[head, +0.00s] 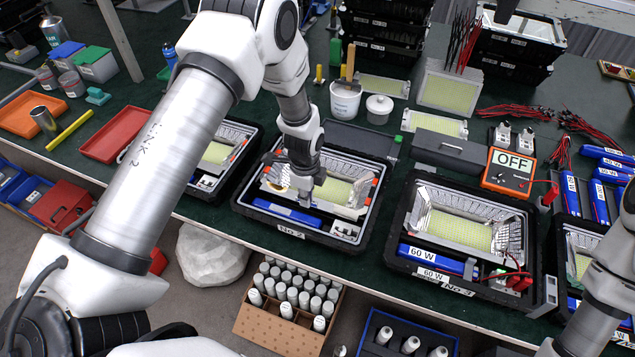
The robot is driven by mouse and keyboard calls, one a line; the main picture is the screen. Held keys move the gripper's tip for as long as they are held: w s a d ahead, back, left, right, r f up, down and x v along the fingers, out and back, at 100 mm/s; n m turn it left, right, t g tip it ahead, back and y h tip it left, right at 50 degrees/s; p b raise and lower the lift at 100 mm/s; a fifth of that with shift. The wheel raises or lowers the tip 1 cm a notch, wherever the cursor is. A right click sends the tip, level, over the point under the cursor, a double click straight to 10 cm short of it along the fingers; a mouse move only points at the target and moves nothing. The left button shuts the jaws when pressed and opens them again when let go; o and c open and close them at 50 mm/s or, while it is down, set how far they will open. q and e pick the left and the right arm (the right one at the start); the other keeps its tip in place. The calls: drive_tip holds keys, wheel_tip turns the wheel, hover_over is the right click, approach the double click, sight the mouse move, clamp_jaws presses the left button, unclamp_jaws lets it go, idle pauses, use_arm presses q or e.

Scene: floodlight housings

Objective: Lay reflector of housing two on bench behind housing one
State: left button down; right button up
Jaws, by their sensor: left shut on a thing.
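Housing two (243,211) is an open black case in the middle of the bench, with its label on the front edge. My left gripper (305,196) points down into it, shut on the silvery reflector (345,211). The reflector is at or just above the case; I cannot tell whether it is clear of it. A yellow LED panel (335,190) shows there, and a blue driver (287,215) lies at the front. Housing one (243,135) is to the left, partly behind my left arm. The bench behind it is mostly hidden by that arm. My right gripper is out of view.
A red tray (115,134) lies left of housing one. A dark lid (350,140), a white bucket (345,100) and a white jar (379,109) stand behind housing two. Another open housing (405,205) with a reflector stands to its right. An orange meter (509,171) is behind that.

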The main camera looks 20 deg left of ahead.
use_arm(q)
drive_tip(key=shift+r+p, duration=2.55)
drive_tip(key=shift+r, duration=0.95)
wheel_tip(320, 180, up, 8)
drive_tip(key=p, duration=0.5)
drive_tip(key=shift+f, duration=0.25)
